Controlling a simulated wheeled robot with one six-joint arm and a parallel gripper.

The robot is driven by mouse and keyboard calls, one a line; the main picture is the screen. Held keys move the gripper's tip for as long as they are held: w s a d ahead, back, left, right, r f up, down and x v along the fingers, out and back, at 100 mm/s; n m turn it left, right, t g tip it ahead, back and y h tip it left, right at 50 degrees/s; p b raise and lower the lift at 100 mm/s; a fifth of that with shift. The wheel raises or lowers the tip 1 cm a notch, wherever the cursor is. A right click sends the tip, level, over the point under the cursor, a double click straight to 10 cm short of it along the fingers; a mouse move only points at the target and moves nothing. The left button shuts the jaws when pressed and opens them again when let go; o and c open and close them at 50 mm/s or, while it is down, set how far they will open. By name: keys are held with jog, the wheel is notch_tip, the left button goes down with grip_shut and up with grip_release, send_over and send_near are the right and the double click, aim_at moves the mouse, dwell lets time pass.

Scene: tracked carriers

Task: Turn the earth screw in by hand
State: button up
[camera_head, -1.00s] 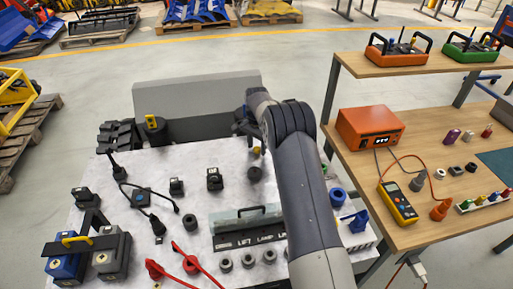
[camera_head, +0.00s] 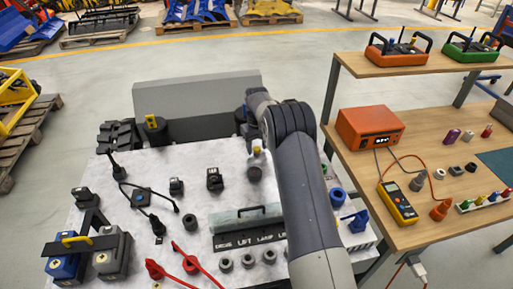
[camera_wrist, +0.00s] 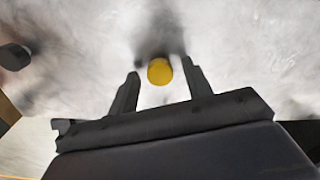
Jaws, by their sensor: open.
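The earth screw seems to be the small yellow round head (camera_wrist: 160,71) in the wrist view. In the head view a yellow spot (camera_head: 256,150) shows above a dark round post (camera_head: 254,173) on the pale work surface (camera_head: 225,178), beside my arm. My gripper (camera_wrist: 160,68) is open, with one dark finger on each side of the yellow head and a gap on both sides. I cannot tell whether the fingertips are level with it. The screw's thread is hidden. In the head view my arm hides most of the gripper.
Black blocks (camera_head: 214,180) stand to the left. A wooden bench (camera_head: 420,160) with an orange meter box (camera_head: 370,127) is at right.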

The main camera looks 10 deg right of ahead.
jog(key=n, duration=1.4)
jog(key=shift+c, duration=0.4)
jog(key=c, duration=0.7)
jog(key=m, duration=0.5)
jog(key=shift+c, duration=0.2)
jog(key=m, duration=0.4)
jog(key=shift+m, duration=0.3)
